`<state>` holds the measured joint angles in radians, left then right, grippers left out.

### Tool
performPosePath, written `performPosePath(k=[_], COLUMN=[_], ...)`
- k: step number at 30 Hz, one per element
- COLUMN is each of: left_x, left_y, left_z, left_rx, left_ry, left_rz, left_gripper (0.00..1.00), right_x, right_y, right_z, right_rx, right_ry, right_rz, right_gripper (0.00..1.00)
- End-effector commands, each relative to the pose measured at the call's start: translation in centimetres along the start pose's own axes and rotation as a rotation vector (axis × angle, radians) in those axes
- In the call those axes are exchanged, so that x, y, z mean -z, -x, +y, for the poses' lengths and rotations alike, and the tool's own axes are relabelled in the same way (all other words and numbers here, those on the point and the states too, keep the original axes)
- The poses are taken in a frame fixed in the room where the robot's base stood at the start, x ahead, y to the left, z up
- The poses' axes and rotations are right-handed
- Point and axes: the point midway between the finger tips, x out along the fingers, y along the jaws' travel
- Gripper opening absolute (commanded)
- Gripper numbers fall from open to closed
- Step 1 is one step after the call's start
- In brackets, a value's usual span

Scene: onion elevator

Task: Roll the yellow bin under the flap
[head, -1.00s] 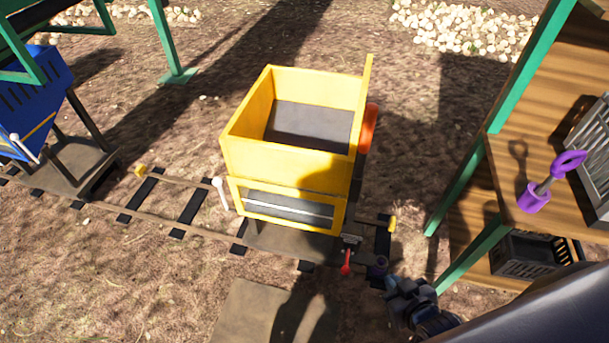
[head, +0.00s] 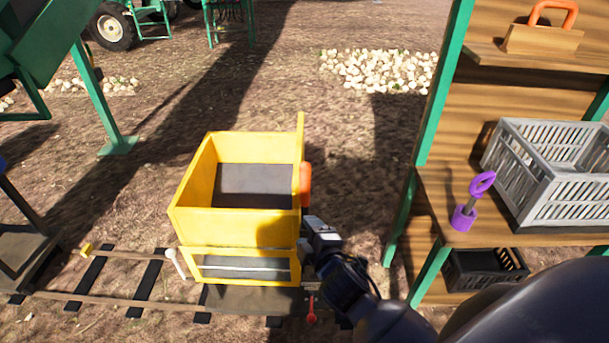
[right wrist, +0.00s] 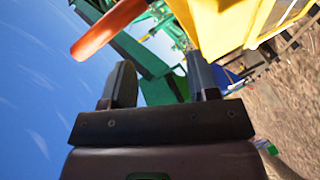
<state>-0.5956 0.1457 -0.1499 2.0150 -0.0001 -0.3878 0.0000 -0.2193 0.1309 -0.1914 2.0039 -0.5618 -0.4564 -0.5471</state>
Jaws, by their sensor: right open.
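The yellow bin (head: 245,228) stands upright on a low cart on the rails, left of centre in the head view. It is open at the top, with a dark inside. An orange handle (head: 306,185) is on its right side. My right gripper (head: 318,232) is close to the bin's right side, below the handle. In the right wrist view, its two fingers (right wrist: 163,84) are apart with nothing between them. The orange handle (right wrist: 105,32) and the bin (right wrist: 225,25) lie beyond them. I cannot make out the flap for certain. My left gripper is not in view.
The rails (head: 120,278) run left from the bin, with a white-knobbed lever (head: 177,264) beside it. A green-framed machine (head: 85,80) stands at upper left. At right, a wooden shelf (head: 440,190) holds a grey crate (head: 545,205) and a purple tool (head: 472,202).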

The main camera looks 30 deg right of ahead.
Motion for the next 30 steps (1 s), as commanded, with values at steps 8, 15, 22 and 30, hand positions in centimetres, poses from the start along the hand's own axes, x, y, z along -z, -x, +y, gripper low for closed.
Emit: performPosePath(k=[8, 15, 22, 30], left_x=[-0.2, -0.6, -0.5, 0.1], left_y=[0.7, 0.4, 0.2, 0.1], left_z=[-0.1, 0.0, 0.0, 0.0], left_rx=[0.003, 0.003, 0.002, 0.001], left_ry=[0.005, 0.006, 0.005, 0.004], left_rz=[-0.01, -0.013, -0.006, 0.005], left_gripper=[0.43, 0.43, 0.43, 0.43], right_x=[1.2, 0.6, 0.2, 0.1], right_y=[-1.3, -1.2, -1.0, -1.3], right_z=[3.9, 4.9, 5.6, 5.7], right_rx=[-0.114, -0.122, -0.085, -0.064], right_ry=[0.762, 1.377, 1.782, 1.903], right_rz=[-0.101, -0.24, -0.333, -0.347], right_gripper=[0.55, 0.55, 0.55, 0.55])
